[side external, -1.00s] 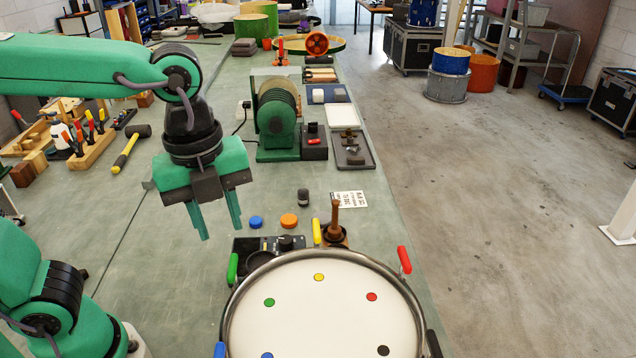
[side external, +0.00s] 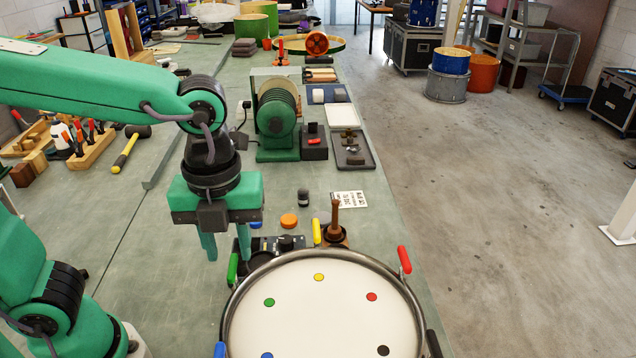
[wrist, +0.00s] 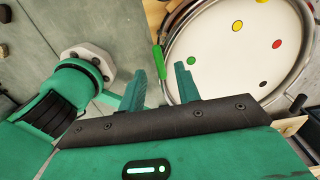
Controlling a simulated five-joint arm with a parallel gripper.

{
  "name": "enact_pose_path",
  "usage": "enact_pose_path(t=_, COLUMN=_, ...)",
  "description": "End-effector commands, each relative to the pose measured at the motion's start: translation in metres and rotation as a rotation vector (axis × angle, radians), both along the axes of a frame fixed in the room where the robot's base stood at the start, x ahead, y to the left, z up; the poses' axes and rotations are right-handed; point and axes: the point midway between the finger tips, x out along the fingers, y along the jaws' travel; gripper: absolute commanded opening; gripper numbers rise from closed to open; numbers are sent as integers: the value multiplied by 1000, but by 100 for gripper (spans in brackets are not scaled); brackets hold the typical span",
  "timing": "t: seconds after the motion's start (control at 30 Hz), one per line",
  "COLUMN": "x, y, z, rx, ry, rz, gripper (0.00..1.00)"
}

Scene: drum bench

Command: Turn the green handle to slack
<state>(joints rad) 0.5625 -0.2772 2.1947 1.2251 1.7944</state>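The green handle (side external: 232,268) stands upright at the left rim of the round drum (side external: 335,310), near the green dot on its white head. My gripper (side external: 226,258) is open and empty, above and slightly left of the green handle. In the wrist view my gripper (wrist: 171,72) has its two fingers apart with nothing between them. Yellow (side external: 316,231), red (side external: 404,259) and blue (side external: 220,350) handles stand elsewhere around the rim.
A black box with a knob (side external: 288,242) sits just behind the drum, with a wooden-handled tool (side external: 335,222) beside it. An orange disc (side external: 289,220) and a small dark jar (side external: 303,198) lie on the bench behind. The bench left of the drum (side external: 165,290) is clear.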

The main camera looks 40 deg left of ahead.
Motion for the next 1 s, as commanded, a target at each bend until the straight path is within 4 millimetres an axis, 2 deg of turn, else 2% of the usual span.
enact_pose_path(t=0.3, x=0, y=0, z=-36, rx=1, ry=1, rz=1, gripper=33)
enact_pose_path(t=0.5, x=0, y=0, z=-44, rx=0, ry=0, rz=1, gripper=33)
enact_pose_path(t=0.73, x=0, y=0, z=-44, rx=-1, ry=-1, rz=1, gripper=33)
enact_pose_path(t=0.77, x=0, y=0, z=-44, rx=-1, ry=-1, rz=1, gripper=31)
enact_pose_path(t=0.9, x=0, y=0, z=-44, rx=-1, ry=-1, rz=1, gripper=3)
enact_pose_path(t=0.93, x=0, y=0, z=-44, rx=-1, ry=-1, rz=1, gripper=0)
enact_pose_path(t=1.0, x=0, y=0, z=-44, rx=-1, ry=-1, rz=1, gripper=0)
